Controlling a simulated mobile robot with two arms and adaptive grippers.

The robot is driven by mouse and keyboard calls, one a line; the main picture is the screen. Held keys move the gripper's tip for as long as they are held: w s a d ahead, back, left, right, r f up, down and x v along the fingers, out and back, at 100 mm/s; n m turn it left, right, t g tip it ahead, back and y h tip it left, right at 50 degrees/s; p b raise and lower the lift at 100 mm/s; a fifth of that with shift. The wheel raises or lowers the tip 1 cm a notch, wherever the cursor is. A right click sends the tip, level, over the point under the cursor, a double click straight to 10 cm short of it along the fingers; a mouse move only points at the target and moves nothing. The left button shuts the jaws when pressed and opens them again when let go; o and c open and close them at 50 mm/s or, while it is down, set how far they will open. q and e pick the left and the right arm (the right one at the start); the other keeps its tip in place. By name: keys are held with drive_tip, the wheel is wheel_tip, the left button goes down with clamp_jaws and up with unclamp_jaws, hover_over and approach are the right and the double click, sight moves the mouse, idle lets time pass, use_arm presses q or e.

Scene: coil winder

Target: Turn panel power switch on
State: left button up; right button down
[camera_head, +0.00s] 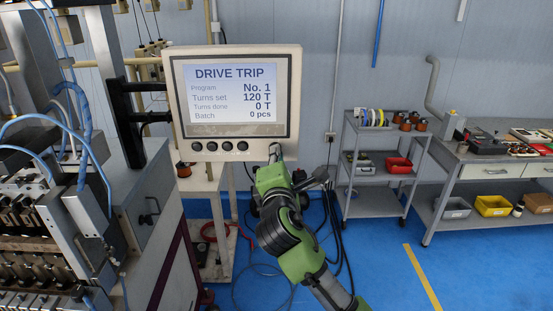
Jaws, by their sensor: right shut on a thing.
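The beige control panel (232,53) hangs on a dark bracket at upper centre. Its lit screen (229,93) reads DRIVE TRIP, Program No. 1, Turns set 120 T, Turns done 0 T, Batch 0 pcs. Several dark round knobs (227,146) sit in a row below the screen. My right arm comes up from the bottom. My right gripper (275,152) is at the panel's lower right corner, right of the knobs, shut on a small part there. The gripper covers that part, so I cannot see the power switch or its position. My left gripper is out of view.
The coil winder (50,215) fills the left side. A grey trolley (373,175) with spools and a red bin stands right of centre. A workbench (480,160) with bins is at the far right. Cables lie on the blue floor behind my right arm.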

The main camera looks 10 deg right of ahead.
drive_tip(key=shift+f+m+b, duration=0.15)
drive_tip(key=shift+m+b, duration=0.45)
drive_tip(key=shift+m, duration=1.5)
drive_tip(key=c, duration=2.1)
unclamp_jaws()
drive_tip(key=shift+c, duration=0.2)
drive_tip(key=shift+d, duration=0.1)
drive_tip(key=s+a, duration=0.2)
drive_tip(key=s, duration=1)
drive_tip(key=shift+a, duration=0.25)
drive_tip(key=shift+w, duration=0.1)
